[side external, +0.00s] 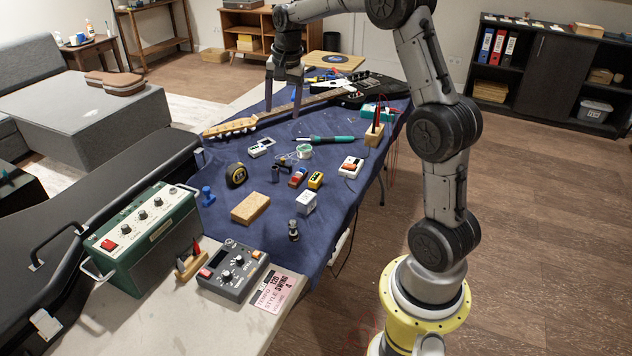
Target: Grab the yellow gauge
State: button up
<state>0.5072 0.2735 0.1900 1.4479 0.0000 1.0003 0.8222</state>
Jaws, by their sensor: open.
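A small yellow block-shaped object (315,180), which looks like the yellow gauge, lies on the blue cloth (335,215) near the middle of the table. Its face is too small to read. My gripper (283,112) is open and empty, pointing down over the far part of the table by the guitar neck. It is well beyond the yellow object, toward the back and a little left in the picture. Nothing hides the yellow object.
A black-and-yellow tape measure (236,175) is farther left. The guitar (300,104) lies behind. A white-and-red device (350,167) is to the right.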

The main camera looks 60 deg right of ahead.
jog(key=d+f+m+g, duration=0.1)
jog(key=d+f+m, duration=0.1)
jog(key=d+f, duration=0.55)
jog(key=g+y, duration=0.1)
send_over(316, 177)
jog(key=shift+m, duration=0.4)
jog(key=f, duration=1.5)
jog(key=shift+d+f, duration=0.3)
jog(key=shift+d, duration=0.1)
jog(key=shift+a+f, duration=0.15)
jog(key=shift+f, duration=1.15)
jog(key=shift+a+f, duration=0.15)
jog(key=shift+f, duration=1.1)
grip_shut()
